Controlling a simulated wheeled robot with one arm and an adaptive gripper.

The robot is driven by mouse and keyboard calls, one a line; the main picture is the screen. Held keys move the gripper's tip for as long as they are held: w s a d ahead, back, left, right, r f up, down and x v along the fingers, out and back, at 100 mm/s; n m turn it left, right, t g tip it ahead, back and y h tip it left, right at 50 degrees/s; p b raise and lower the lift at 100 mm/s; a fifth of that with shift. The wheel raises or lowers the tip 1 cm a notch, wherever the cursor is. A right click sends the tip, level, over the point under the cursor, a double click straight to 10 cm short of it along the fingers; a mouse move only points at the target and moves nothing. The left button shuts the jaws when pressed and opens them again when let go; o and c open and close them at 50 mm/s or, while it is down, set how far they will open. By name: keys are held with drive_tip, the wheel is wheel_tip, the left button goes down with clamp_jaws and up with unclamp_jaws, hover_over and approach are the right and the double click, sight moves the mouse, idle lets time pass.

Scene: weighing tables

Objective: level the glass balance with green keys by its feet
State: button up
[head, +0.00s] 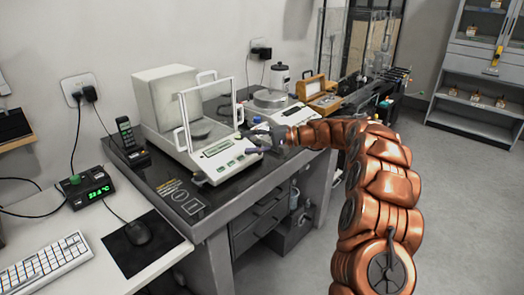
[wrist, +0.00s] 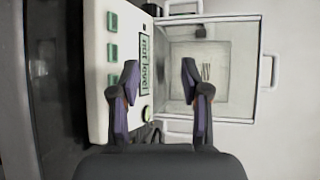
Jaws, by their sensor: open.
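The glass balance with green keys (head: 222,172) stands on the dark-topped table, its glass draft shield (head: 208,105) rising behind the front panel. In the wrist view its white front panel (wrist: 96,75) carries green keys (wrist: 111,52) and a green display (wrist: 145,62) that reads "not level". A small round green spot (wrist: 147,113) shows beside the display. My gripper (head: 258,143) is at the front right corner of the balance. In the wrist view my gripper (wrist: 160,75) is open and empty above the panel and shield edge.
A second balance (head: 285,112) with a round pan stands just to the right, near a wooden case (head: 317,88). A black handset (head: 127,135) is to the left. A desk with a keyboard (head: 45,265) and mouse (head: 138,232) adjoins in front.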

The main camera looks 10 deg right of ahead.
sight(257, 143)
drive_tip(key=w+d+f+t+b, duration=0.1)
drive_tip(key=w+d+f, duration=0.2)
drive_tip(key=d, duration=0.1)
drive_tip(key=w+d+f+m+t+b, duration=0.1)
drive_tip(key=w+d+f+t, duration=0.1)
drive_tip(key=w+d+f, duration=0.1)
drive_tip(key=w+d+f+t+b, duration=0.1)
drive_tip(key=w+d+f, duration=0.1)
drive_tip(key=d, duration=0.4)
drive_tip(key=shift+w+f+m+t, duration=0.3)
drive_tip(key=shift+w+f, duration=0.1)
drive_tip(key=shift+f, duration=0.1)
drive_tip(key=shift+x, duration=3.85)
drive_tip(key=shift+r, duration=0.15)
drive_tip(key=shift+c, duration=0.3)
clamp_jaws()
